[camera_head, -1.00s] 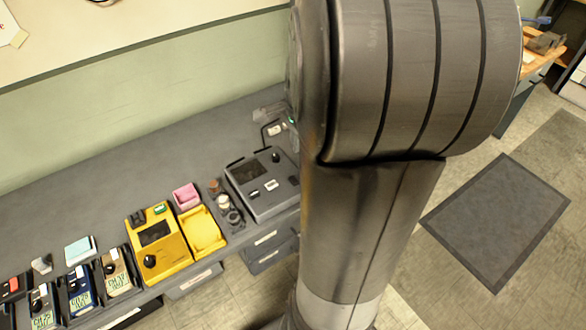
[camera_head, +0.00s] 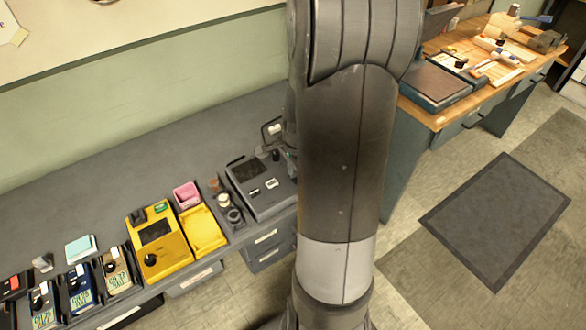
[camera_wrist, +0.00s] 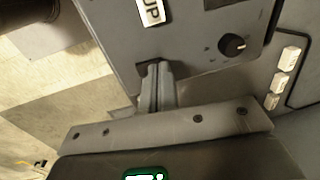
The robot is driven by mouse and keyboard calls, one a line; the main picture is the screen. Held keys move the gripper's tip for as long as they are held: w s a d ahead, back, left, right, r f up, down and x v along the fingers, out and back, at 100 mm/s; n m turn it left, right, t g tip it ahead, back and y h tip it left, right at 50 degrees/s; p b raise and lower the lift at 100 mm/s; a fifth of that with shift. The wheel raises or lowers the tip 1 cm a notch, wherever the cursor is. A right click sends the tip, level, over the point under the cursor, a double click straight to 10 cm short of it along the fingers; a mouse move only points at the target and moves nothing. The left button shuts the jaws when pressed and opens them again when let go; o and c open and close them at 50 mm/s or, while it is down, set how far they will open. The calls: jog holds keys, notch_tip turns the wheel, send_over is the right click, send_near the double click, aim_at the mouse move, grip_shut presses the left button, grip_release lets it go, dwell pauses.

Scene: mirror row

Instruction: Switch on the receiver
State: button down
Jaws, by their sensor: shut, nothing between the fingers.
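A dark grey box-shaped device (camera_head: 258,188) stands at the right end of the counter, partly behind my arm. It has a dark screen, a black knob and pale labels, and may be the receiver; I cannot read its name. My gripper (camera_wrist: 155,70) is shut and empty. Its fingertips are at a small dark recess or switch in the panel, whose state they hide; contact is unclear. In the head view my arm hides most of my gripper.
A yellow device (camera_head: 158,240) and a yellow tray (camera_head: 203,232) stand left of the grey device, with small jars (camera_head: 228,208) between. Several handheld meters line the left. White blocks (camera_wrist: 290,55) sit beside the panel. A wooden workbench (camera_head: 470,95) stands at right.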

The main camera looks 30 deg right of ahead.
jog(key=shift+w+f, duration=0.15)
jog(key=shift+s, duration=0.2)
dwell(0.4)
jog(key=shift+s, duration=0.7)
jog(key=shift+r, duration=0.2)
notch_tip(320, 180, up, 14)
jog(key=s, duration=0.2)
jog(key=shift+f, duration=0.1)
dwell(0.4)
